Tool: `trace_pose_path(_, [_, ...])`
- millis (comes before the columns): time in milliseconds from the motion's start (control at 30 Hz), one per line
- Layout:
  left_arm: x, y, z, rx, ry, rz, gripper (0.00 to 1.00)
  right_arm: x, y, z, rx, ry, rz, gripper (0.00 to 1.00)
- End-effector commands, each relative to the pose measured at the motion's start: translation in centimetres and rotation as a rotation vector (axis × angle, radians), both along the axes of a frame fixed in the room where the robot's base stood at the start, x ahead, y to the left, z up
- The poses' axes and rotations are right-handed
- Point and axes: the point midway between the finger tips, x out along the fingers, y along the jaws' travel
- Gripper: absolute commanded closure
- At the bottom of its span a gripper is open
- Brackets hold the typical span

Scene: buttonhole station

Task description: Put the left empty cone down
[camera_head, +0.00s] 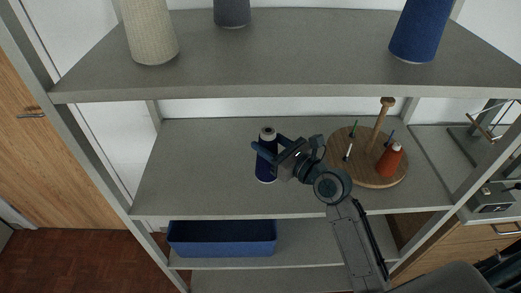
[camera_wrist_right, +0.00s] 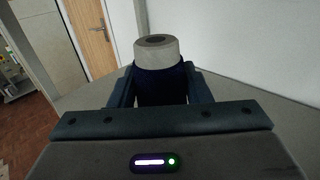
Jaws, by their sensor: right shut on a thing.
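A cone (camera_head: 266,172) with a pale grey top and a dark navy body is upright at the middle shelf, left of the round wooden stand. My right gripper (camera_head: 270,151) is shut on it around its upper part. In the right wrist view the same cone (camera_wrist_right: 156,50) shows between the fingers, its pale tip with a dark hole pointing up. Its lower end is hidden there. I cannot tell whether its base touches the shelf. My left gripper is not in view.
The round wooden stand (camera_head: 399,176) carries a post, several small pegs and an orange cone (camera_head: 390,160). The middle shelf (camera_head: 195,165) is bare to the left. Above are a cream cone (camera_head: 149,30), a grey cone (camera_head: 232,12) and a blue cone (camera_head: 421,28). A blue bin (camera_head: 222,240) sits below.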

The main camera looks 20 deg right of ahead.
Motion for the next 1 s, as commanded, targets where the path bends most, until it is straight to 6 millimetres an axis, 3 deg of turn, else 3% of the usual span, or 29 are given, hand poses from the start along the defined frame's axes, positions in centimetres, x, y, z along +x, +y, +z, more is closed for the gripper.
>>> trace_pose_path(300, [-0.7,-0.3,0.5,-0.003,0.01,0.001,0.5,1.2,2.0,-0.1,0.003,0.001,0.0,0.9])
trace_pose_path(533, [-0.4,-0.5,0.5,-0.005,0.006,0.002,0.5,1.1,1.8,-3.6,-0.001,0.004,0.0,0.9])
trace_pose_path(900, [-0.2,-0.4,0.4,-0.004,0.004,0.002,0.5,1.1,1.8,-4.0,0.0,0.001,0.0,0.9])
trace_pose_path(933, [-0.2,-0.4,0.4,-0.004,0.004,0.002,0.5,1.1,1.8,-4.1,-0.001,0.0,0.0,0.54])
trace_pose_path(1000, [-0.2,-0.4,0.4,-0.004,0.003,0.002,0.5,1.1,1.8,-4.0,-0.001,0.0,0.0,0.41])
